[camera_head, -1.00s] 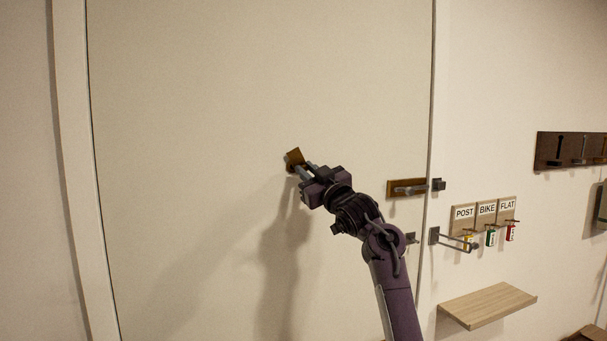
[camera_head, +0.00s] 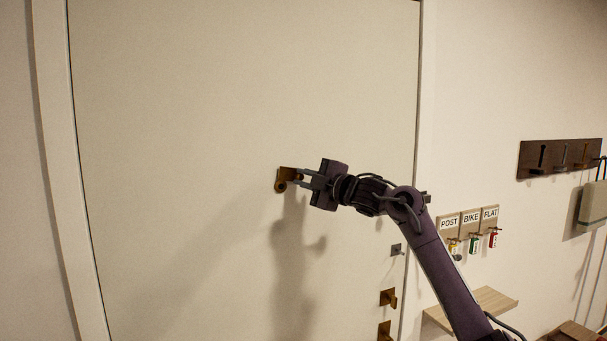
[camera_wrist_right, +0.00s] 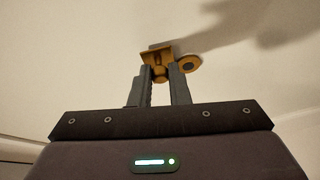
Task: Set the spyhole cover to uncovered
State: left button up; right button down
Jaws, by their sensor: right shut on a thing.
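The spyhole cover (camera_head: 289,173) is a small brass flap on the pale door. It is swung out to the right of the round spyhole (camera_head: 281,186), whose dark centre shows. My right gripper (camera_head: 301,178) reaches in from the right and is shut on the cover. In the right wrist view the two grey fingers (camera_wrist_right: 160,75) stand either side of a knob under the brass cover (camera_wrist_right: 156,54). The spyhole ring (camera_wrist_right: 189,64) shows beside them, uncovered. My left gripper is not in view.
Brass fittings (camera_head: 388,297) sit low on the door's right side. Labelled key hooks (camera_head: 471,220), a wooden shelf (camera_head: 490,303) and a dark hook rail (camera_head: 560,156) are on the wall at right. The door's left and upper parts are clear.

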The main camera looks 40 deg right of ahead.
jog(key=shift+r+n+g+p, duration=0.4)
jog(key=shift+r+n+p, duration=0.1)
jog(key=shift+n, duration=0.5)
jog(key=c, duration=1.4)
grip_release()
jog(key=s+b, duration=0.1)
jog(key=s, duration=0.1)
jog(key=s+b, duration=0.2)
jog(key=s, duration=0.1)
jog(key=s+d+b, duration=0.1)
jog(key=s+b, duration=0.1)
jog(key=shift+s+r, duration=0.1)
jog(key=shift+s, duration=0.25)
